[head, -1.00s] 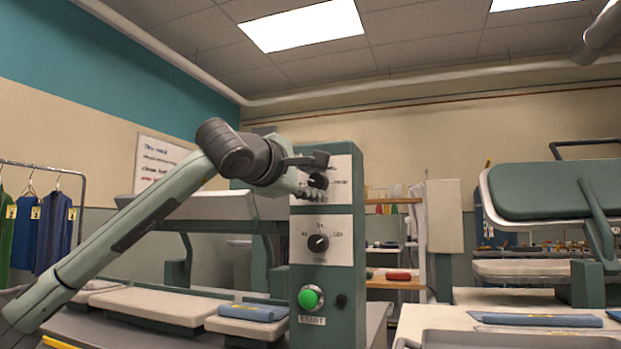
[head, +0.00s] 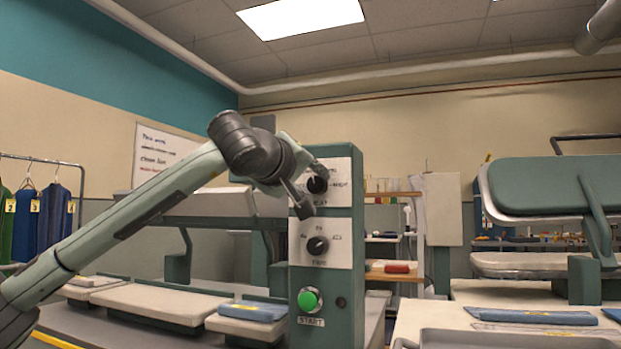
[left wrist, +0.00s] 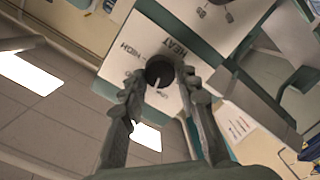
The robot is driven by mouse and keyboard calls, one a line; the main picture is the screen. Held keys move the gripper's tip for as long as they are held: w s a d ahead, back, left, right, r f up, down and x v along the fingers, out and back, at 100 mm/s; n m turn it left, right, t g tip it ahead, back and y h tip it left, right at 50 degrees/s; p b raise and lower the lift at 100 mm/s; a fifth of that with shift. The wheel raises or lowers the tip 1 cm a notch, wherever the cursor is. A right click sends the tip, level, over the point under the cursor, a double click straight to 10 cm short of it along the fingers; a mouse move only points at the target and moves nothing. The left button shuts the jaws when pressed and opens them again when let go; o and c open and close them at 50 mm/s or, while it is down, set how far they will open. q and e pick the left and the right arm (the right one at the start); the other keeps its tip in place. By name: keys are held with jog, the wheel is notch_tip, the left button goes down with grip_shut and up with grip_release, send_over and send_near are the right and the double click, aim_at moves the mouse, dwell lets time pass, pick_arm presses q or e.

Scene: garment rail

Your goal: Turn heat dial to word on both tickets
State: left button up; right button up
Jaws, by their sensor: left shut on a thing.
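The heat dial (head: 319,184) is a black knob on the upper white plate of a green control post. In the left wrist view the dial (left wrist: 158,67) shows with HEAT and HIGH printed around it, and a pale pointer mark near a partly hidden word. My left gripper (head: 311,188) is shut on the dial, one finger on each side; its fingers (left wrist: 161,80) straddle it in the wrist view. My right gripper is not in view.
Below the heat dial are a second black dial (head: 318,245) and a green START button (head: 309,300). Folded blue garments lie on the press bed (head: 252,312) and on the right-hand table (head: 535,317). A pressing machine (head: 545,190) stands at right.

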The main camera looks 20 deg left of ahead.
pick_arm(q)
jog(key=m, duration=0.3)
jog(key=shift+d+p, duration=0.15)
jog(key=shift+p, duration=0.25)
jog(key=m+y, duration=0.1)
jog(key=m, duration=0.3)
jog(key=shift+p, duration=0.3)
jog(key=shift+f+m, duration=0.1)
jog(key=shift+m, duration=0.2)
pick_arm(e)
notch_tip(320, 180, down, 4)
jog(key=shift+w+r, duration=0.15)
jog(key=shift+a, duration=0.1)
pick_arm(q)
jog(key=shift+d, duration=0.1)
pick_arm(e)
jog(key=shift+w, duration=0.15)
pick_arm(q)
jog(key=o, duration=1.2)
jog(key=shift+c, duration=0.2)
jog(key=shift+s, duration=0.1)
